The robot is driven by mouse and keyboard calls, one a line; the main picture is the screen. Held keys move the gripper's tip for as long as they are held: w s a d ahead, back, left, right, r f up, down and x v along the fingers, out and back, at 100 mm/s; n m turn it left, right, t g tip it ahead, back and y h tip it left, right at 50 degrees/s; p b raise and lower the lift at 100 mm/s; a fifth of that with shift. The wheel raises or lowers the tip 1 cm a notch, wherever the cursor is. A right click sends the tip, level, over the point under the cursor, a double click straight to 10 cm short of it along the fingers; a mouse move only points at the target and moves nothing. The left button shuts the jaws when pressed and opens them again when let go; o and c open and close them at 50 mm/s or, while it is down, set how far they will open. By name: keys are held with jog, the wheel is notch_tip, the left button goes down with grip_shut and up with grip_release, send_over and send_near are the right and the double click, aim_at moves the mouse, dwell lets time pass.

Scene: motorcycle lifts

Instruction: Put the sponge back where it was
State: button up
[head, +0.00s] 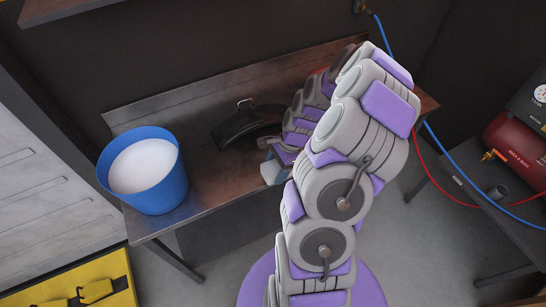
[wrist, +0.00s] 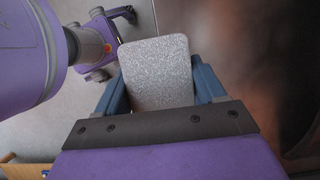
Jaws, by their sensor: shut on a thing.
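The sponge (wrist: 157,72) is a grey, speckled block with rounded corners in the wrist view. My gripper (wrist: 160,86) is shut on it, with one blue finger on each side. In the head view my gripper (head: 271,170) is at the front edge of the metal bench (head: 215,199), mostly hidden behind my arm. The wrist view shows the floor on the left and the dark, brownish bench top on the right, beside the sponge.
A blue bucket (head: 166,195) with white contents stands at the bench's left end. A black curved part (head: 240,125) lies near the bench's back. A red compressor (head: 518,145) and hoses are at the right, a yellow case (head: 78,285) at lower left. Bench surface between bucket and gripper is clear.

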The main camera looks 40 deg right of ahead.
jog(key=w, duration=0.2)
jog(key=w+d, duration=0.1)
jog(key=w+b, duration=0.1)
jog(key=w, duration=0.1)
jog(key=shift+w+d+f, duration=0.2)
jog(key=shift+w+d, duration=0.1)
jog(key=shift+d, duration=0.1)
jog(key=shift+w+d, duration=0.25)
jog(key=shift+w+d+f, duration=0.1)
jog(key=shift+w+d, duration=0.1)
jog(key=shift+d, duration=0.3)
jog(key=shift+w+d+f, duration=0.1)
jog(key=shift+w+d, duration=0.1)
jog(key=shift+d, duration=0.25)
jog(key=f, duration=0.1)
jog(key=f+b, duration=0.1)
jog(key=f, duration=0.1)
jog(key=shift+a+f, duration=0.15)
jog(key=shift+a, duration=0.1)
jog(key=shift+a+f, duration=0.1)
jog(key=shift+a, duration=0.15)
jog(key=o, duration=0.9)
jog(key=shift+d+f, duration=0.1)
jog(key=shift+d, duration=0.2)
jog(key=shift+o, duration=0.2)
jog(key=shift+a, duration=0.1)
